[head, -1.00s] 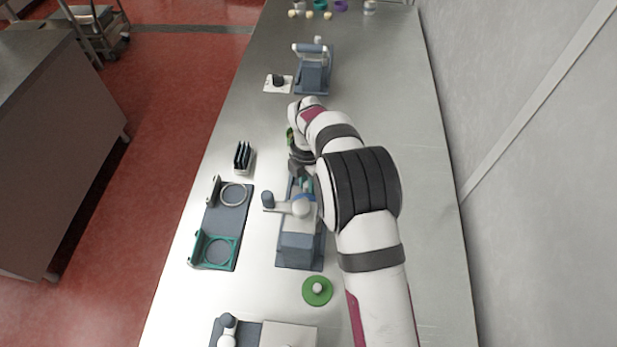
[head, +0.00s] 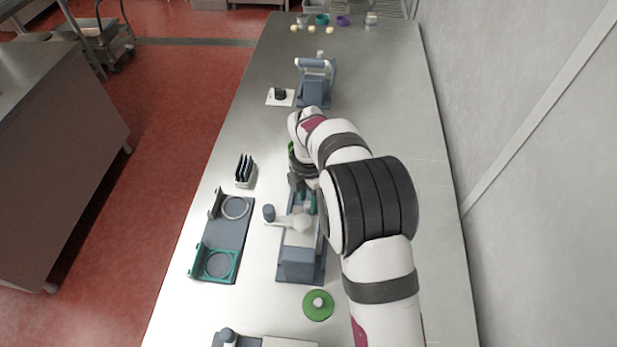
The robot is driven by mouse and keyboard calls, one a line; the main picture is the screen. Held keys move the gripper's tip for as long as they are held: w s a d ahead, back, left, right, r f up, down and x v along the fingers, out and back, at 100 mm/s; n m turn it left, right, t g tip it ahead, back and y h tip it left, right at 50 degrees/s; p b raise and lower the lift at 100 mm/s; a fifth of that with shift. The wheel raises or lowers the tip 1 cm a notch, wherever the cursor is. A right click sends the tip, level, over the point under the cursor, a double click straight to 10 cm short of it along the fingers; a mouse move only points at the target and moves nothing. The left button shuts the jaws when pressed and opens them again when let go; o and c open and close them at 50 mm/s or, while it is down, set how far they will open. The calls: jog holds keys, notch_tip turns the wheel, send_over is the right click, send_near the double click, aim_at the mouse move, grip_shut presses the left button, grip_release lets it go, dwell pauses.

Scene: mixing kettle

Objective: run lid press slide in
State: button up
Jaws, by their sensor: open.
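The lid press (head: 300,262) is a blue-grey machine on the steel table, left of my arm. A white lever (head: 287,222) with a dark knob (head: 268,213) reaches out to its left. A small teal part (head: 309,202) shows at the press's far end, close to my gripper, partly covered by my arm. My gripper (head: 297,184) points down at that far end and is open. Its fingertips are small and partly hidden, so I cannot tell whether they touch the slide or stand apart from it.
A green disc with a pale knob (head: 318,305) lies in front of the press. A fixture plate (head: 232,233) with ring seats and a rack of dark plates (head: 245,170) stand to the left. Another machine (head: 316,82) stands farther back. The table's right side is clear.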

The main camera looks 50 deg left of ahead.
notch_tip(320, 180, up, 13)
jog(key=shift+r, duration=0.1)
